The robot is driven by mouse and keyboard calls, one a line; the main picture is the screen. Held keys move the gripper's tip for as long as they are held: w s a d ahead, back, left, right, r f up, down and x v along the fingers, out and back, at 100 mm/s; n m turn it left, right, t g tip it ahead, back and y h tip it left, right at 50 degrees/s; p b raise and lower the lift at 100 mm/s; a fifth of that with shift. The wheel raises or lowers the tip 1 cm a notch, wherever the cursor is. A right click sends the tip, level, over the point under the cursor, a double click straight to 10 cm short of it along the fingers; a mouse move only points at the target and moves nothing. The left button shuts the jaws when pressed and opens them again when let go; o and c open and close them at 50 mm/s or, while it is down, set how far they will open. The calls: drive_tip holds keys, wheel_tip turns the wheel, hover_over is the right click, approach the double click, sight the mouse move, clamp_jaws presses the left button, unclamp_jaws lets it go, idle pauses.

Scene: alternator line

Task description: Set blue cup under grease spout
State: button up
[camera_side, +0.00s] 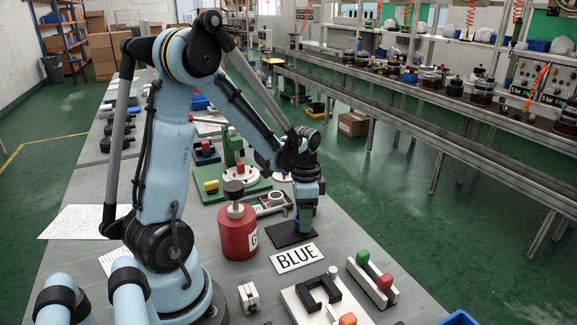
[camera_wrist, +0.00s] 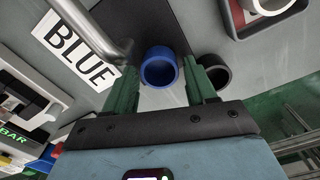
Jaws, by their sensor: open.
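The blue cup (camera_wrist: 160,82) shows in the wrist view, its round mouth facing the camera, at the edge of a dark mat. My gripper (camera_wrist: 160,72) is open; its green fingers stand on either side of the cup, and I cannot tell whether they touch it. In the side view my gripper (camera_side: 305,222) points down over the dark mat (camera_side: 283,237), and the cup cannot be made out there. A grey metal tube (camera_wrist: 98,28) reaches close to the cup's left; it may be the grease spout. A red drum (camera_side: 238,240) marked "G" stands left of my gripper.
A "BLUE" sign (camera_side: 296,257) lies in front of the mat. A dark round cup-like part (camera_wrist: 214,74) is beside the right finger. A grey tray (camera_side: 270,209) sits behind the mat. A white block with green and red knobs (camera_side: 372,283) is at front right.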

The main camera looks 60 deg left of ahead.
sight(286, 232)
drive_tip(key=shift+f, duration=0.45)
drive_tip(key=shift+c, duration=0.5)
drive_tip(key=c, duration=0.7)
drive_tip(key=shift+s, duration=2.35)
drive_tip(key=o, duration=1.1)
